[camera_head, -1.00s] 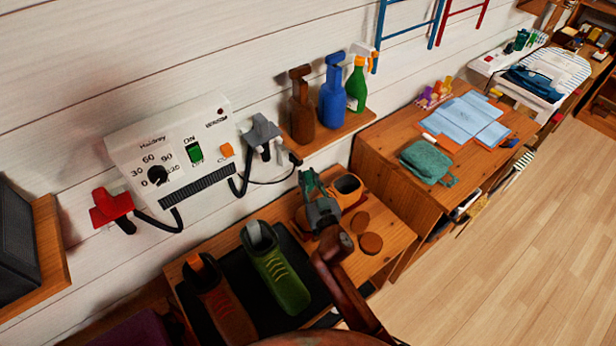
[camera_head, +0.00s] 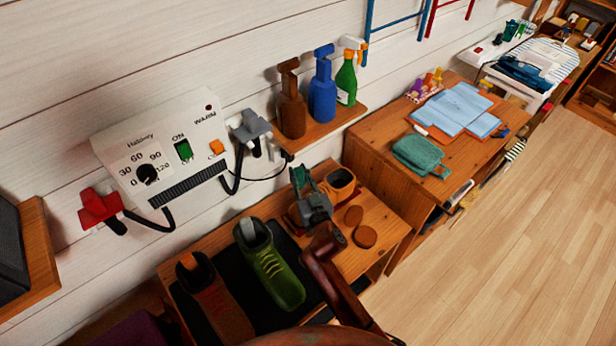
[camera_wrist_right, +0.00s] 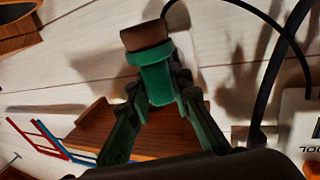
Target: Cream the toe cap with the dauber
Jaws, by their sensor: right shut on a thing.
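My right gripper (camera_head: 300,182) is shut on the dauber. In the right wrist view, the dauber (camera_wrist_right: 146,36) shows a brown block-like head on a green stem, held between the fingers (camera_wrist_right: 160,88). The dauber is hard to make out in the head view. A green shoe (camera_head: 268,262) with yellow laces stands on a black mat, left of and below my gripper in the picture. A brown shoe (camera_head: 214,298) with red laces stands left of it. Both toes point toward the bottom of the picture, apart from the gripper. My left gripper is not in view.
Spray bottles (camera_head: 322,92) stand on a wall shelf (camera_head: 336,124) behind. A control box (camera_head: 165,150) hangs on the wall.

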